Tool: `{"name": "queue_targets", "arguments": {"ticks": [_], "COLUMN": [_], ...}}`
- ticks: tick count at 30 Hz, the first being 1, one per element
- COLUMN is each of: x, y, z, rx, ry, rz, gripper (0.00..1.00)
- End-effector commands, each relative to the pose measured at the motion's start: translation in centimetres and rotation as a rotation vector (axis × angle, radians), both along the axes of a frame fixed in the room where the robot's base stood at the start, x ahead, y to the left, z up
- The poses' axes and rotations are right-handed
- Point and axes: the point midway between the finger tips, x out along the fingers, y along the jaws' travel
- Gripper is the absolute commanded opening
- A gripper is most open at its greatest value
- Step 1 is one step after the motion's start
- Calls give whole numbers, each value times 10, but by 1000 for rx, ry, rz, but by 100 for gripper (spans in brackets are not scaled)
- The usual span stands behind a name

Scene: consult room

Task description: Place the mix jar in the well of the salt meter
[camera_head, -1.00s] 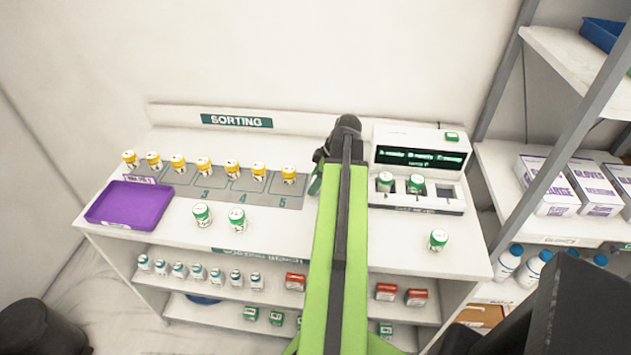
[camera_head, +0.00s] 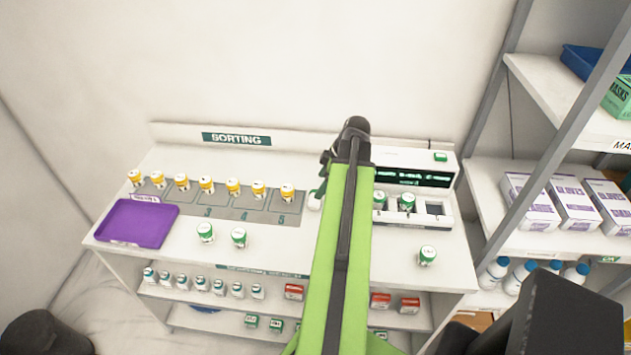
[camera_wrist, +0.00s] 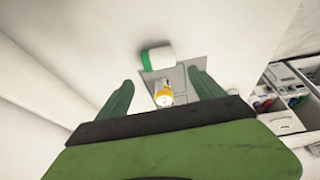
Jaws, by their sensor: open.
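The salt meter (camera_head: 440,220) appears to be the white device with a dark display at the table's right. Two green-lidded white jars (camera_head: 407,202) stand in its wells; the right well (camera_head: 435,209) looks empty. Another green-lidded jar (camera_head: 427,256) stands on the table in front of it. My gripper (camera_wrist: 160,88) is open, partly hidden behind my arm in the head view. I cannot tell which jar is the mix jar.
Several orange-capped jars (camera_head: 206,184) stand along the grey sorting strip (camera_head: 232,207). Two green-lidded jars (camera_head: 239,238) stand in front of it. A purple tray (camera_head: 137,223) is at the left. A metal shelf (camera_head: 560,140) stands close on the right. The table front is mostly clear.

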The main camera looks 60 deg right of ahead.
Motion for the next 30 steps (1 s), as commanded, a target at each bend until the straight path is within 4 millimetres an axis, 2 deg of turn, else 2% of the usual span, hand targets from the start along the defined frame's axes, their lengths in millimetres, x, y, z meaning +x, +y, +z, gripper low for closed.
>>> {"name": "queue_targets", "arguments": {"ticks": [1,4,14,17,20,23,24,26,27,29,30], "x": [-4,-9,-12,-3,33,88,108,135,149,167,177], "y": [-1,-3,-4,3,38,105,136,183,215,264,297], "z": [21,30,29,28,26,22,20,18,16,14,14], "rx": [0,1,0,7,36,69,77,80,78,67,57], "ry": [0,0,0,9,53,136,174,226,259,301,327], "rz": [-1,0,0,0,-18,-60,-84,-122,-151,-194,-224], "gripper": [78,78,78,78,78,78,78,78,78,78,78]}}
